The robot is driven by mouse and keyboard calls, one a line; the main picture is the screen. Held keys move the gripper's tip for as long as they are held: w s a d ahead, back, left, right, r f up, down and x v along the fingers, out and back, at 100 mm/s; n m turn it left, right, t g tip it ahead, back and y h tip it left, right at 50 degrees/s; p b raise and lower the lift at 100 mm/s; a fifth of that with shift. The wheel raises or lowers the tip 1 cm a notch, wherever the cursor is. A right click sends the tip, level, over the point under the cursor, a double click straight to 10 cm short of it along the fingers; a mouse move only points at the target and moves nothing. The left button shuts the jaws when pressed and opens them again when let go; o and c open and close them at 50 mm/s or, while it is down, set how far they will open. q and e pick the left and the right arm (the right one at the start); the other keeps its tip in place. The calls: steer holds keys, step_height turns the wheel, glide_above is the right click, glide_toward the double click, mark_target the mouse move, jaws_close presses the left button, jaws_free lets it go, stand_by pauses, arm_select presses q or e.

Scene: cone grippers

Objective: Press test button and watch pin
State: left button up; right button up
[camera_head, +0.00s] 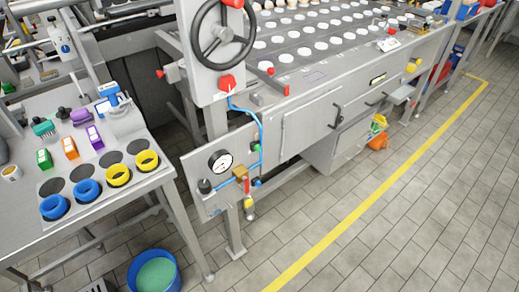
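A grey machine panel (220,190) carries a round dial gauge (220,161) with a white face. A black round knob or button (204,186) sits at its lower left. A small green part (257,148) and a brass fitting (240,173) with blue tubing (259,118) are to its right. A red and yellow piece (248,203) hangs below the fitting. A red knob (226,83) sits above, under a black handwheel (223,35). I cannot tell which part is the test button or the pin. Neither of my grippers is in view.
A steel table (35,242) at left holds blue rings (87,190), yellow rings (147,160) and coloured boxes (70,147). A blue bucket (153,270) stands on the floor below. A conveyor with white round pieces (304,51) runs behind. Tiled floor is clear at right, past a yellow line (378,200).

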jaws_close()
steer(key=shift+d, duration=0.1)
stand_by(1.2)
